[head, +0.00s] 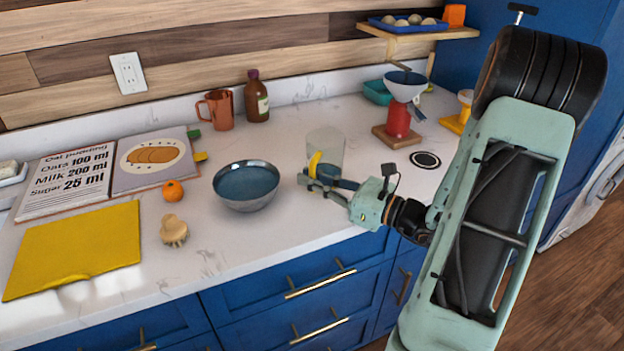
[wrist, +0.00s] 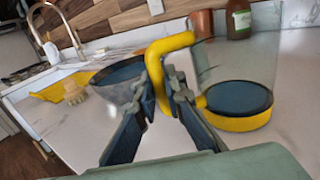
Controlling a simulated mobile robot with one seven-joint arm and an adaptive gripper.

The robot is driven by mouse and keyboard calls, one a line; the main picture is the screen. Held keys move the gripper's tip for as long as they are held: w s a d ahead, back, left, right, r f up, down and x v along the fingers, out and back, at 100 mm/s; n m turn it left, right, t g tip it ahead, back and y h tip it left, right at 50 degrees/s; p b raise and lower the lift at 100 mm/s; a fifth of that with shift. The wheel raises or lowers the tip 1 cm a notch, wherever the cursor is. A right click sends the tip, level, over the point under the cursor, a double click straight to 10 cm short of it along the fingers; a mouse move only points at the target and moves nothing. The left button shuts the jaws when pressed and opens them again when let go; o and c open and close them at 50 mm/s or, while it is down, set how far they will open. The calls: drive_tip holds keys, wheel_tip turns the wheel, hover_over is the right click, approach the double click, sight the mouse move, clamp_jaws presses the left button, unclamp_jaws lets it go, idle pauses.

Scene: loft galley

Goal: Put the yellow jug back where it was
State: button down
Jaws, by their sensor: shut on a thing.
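The yellow jug has a clear body (head: 326,146) with a yellow handle (wrist: 178,44) and a yellow base with a dark blue disc inside (wrist: 238,106). My gripper (head: 308,183) is shut on the handle; its fingers (wrist: 165,85) close on it in the wrist view. The jug looks upright, right of the blue-grey bowl (head: 246,186). My gripper hides its lower part in the head view. I cannot tell whether its base touches the counter. A round black-and-white mark (head: 425,160) lies bare on the counter to the right.
Behind are a copper mug (head: 217,110) and a brown bottle (head: 256,97). A red stand with a funnel (head: 399,118) is on a wooden block. Counter around the mark is clear.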

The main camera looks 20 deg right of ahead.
drive_tip(key=c, duration=2)
unclamp_jaws()
drive_tip(key=v, duration=1.2)
drive_tip(key=shift+r, duration=0.1)
